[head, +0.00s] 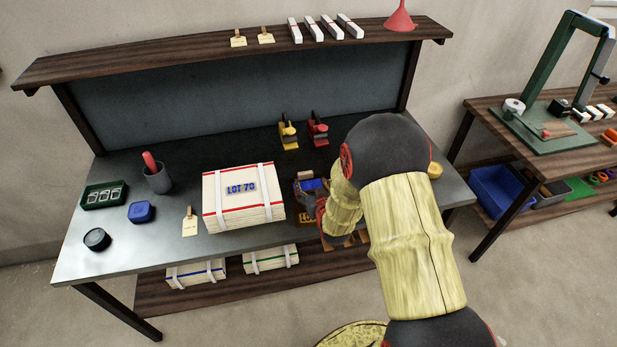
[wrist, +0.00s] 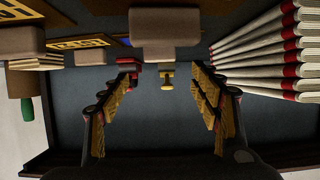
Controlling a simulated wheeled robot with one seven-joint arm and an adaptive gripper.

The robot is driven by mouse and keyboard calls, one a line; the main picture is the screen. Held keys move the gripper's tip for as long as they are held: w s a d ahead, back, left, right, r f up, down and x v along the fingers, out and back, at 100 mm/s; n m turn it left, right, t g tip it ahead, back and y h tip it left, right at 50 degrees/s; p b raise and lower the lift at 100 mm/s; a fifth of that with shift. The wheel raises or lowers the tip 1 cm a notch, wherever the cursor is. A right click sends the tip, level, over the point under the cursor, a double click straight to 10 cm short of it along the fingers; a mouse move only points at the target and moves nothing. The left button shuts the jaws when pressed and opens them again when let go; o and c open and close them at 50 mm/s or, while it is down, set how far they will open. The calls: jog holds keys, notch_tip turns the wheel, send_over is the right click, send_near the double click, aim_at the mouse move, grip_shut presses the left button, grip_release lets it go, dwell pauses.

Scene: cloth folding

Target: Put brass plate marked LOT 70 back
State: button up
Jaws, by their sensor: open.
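The mark LOT 70 shows in blue on a strapped cream cloth stack (head: 243,190) in the head view. A yellow brass-coloured plate (head: 308,218) lies beside the stack, partly hidden by my arm. In the wrist view a yellow plate with dark cut-outs (wrist: 82,43) is at the upper left, with another (wrist: 15,10) in the corner. I cannot read which is LOT 70. A beige block (wrist: 165,28) stands at the top middle.
The cloth stack is close on the wrist view's right. A blue pad (head: 314,184) and yellow (head: 288,136) and red clamp-like tools (head: 318,133) are behind my gripper. A grey cup (head: 158,180), blue box (head: 142,212) and black tin (head: 97,239) stand left. A shelf (head: 180,48) overhangs the back.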

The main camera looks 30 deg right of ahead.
jog(key=v, duration=0.2)
jog(key=shift+s+a+r, duration=0.1)
jog(key=shift+s+r, duration=0.1)
jog(key=shift+s, duration=0.1)
jog(key=s+a+r+n+g+y, duration=0.15)
jog(key=a+r, duration=0.25)
jog(key=r, duration=0.4)
jog(key=s+a+r+g+y, duration=0.1)
jog(key=s+a+r+g, duration=0.15)
jog(key=a+r, duration=0.45)
jog(key=s+a+r+g, duration=0.1)
jog(key=s+a+r, duration=0.1)
jog(key=s, duration=0.6)
jog(key=s+a+r+n+g+y, duration=0.1)
jog(key=s+a+r, duration=0.1)
jog(key=s+r, duration=0.3)
jog(key=s+a+r+g, duration=0.1)
jog(key=s+r, duration=0.3)
jog(key=s, duration=0.7)
jog(key=shift+s+a+n, duration=0.2)
jog(key=shift+a+n, duration=0.15)
jog(key=shift+a, duration=0.45)
jog(key=shift+r, duration=0.1)
